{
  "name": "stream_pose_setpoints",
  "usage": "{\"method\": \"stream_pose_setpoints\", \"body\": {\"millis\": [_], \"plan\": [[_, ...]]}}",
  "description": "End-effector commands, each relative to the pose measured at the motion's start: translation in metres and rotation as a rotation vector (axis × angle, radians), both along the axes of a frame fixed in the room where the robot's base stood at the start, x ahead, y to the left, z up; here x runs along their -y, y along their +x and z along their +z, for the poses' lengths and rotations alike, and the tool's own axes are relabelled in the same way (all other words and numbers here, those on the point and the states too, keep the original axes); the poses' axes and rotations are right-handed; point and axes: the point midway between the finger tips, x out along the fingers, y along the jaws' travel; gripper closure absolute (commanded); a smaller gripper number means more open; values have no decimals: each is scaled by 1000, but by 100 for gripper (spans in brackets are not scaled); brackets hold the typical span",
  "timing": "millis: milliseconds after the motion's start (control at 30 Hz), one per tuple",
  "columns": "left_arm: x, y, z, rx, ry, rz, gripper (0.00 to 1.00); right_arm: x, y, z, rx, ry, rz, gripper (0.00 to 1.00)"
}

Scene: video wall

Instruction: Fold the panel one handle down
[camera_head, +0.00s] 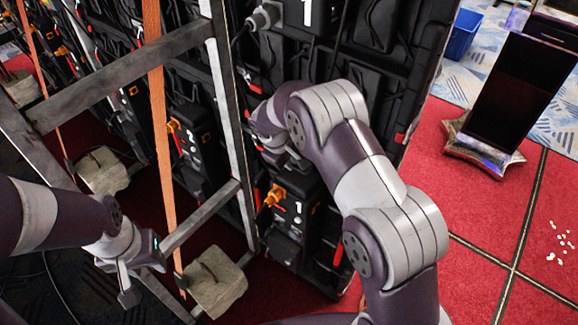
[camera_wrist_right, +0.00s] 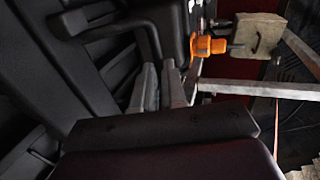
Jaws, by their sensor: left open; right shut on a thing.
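The video wall's back shows black panels, and the panel marked 1 (camera_head: 297,208) is right of centre in the head view. My right gripper reaches down to this panel, with its fingertips mostly hidden by my own arm there. In the right wrist view, my right gripper (camera_wrist_right: 163,78) is shut at the lower end of a bent black handle (camera_wrist_right: 150,42). The handle stands out from the black panel frame. Its exact contact with the fingers is partly hidden. My left gripper (camera_head: 132,268) is open and empty at the lower left, apart from the wall.
A grey metal support frame (camera_head: 120,82) with stone-like weights (camera_head: 215,283) stands left of panel one. An orange connector (camera_wrist_right: 208,45) is close to my right fingers. A dark display stand (camera_head: 515,95) and blue bin (camera_head: 462,34) stand at the right.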

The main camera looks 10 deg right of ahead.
Motion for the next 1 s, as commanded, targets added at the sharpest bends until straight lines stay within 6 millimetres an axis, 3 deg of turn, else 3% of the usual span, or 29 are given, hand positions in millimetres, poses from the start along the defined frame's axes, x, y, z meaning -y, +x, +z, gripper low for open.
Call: {"method": "stream_pose_setpoints", "body": {"millis": [33,200,433,567,1000], "plan": [[0,0,-28,0,0,0,57,-1,1,-17,26,-25,4,100],[0,0,-83,-1,0,0,57,1,3,-29,119,-140,5,100],[0,0,-140,-1,0,0,57,5,6,-34,235,-290,2,100],[0,0,-143,0,0,0,57,8,8,-29,287,-361,3,100],[0,0,-107,0,0,0,57,14,12,-30,386,-492,3,100]]}}
